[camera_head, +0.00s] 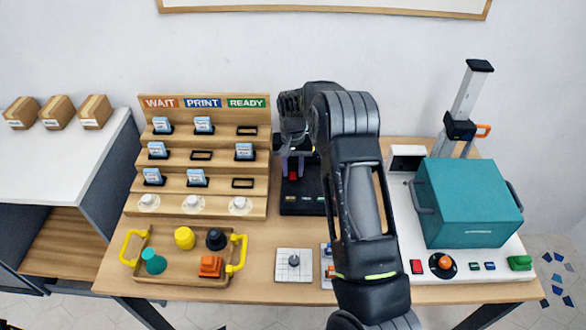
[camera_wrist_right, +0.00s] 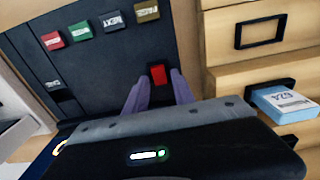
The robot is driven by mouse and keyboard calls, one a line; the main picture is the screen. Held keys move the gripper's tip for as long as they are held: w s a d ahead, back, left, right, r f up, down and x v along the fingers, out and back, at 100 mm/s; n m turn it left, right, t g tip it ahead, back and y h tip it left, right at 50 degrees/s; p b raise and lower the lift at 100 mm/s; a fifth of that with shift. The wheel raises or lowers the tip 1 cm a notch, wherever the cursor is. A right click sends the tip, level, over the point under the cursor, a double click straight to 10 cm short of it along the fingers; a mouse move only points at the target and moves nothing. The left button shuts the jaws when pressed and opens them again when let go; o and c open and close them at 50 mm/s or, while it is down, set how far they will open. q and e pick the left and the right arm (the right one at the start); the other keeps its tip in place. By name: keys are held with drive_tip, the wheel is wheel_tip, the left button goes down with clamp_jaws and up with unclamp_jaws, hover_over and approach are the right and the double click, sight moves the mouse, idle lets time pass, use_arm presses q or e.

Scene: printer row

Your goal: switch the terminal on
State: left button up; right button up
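The terminal (camera_head: 286,209) is a dark, nearly black panel on the table, partly hidden by my right arm. It also fills the upper left of the right wrist view (camera_wrist_right: 100,72). A small red switch (camera_wrist_right: 158,76) sits on it and shows in the head view (camera_head: 293,176). My right gripper (camera_wrist_right: 158,82) has two purple fingers, spread apart, pointing at the panel with the red switch between their tips. I cannot tell whether they touch it. The gripper also shows in the head view (camera_head: 293,166). My left gripper is in neither view.
A stepped wooden rack (camera_head: 205,158) with cards stands close left of the terminal. In front are a yellow-handled tray (camera_head: 190,277) and a small white pad (camera_head: 294,265). A teal box machine (camera_head: 468,203) stands at right. Coloured keys (camera_wrist_right: 82,32) line the panel.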

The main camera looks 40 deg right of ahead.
sight(293, 175)
drive_tip(key=shift+o, duration=0.9)
drive_tip(key=shift+r, duration=0.1)
wheel_tip(293, 175, up, 8)
drive_tip(key=b, duration=0.1)
drive_tip(key=shift+f, duration=0.2)
drive_tip(key=shift+s, duration=0.15)
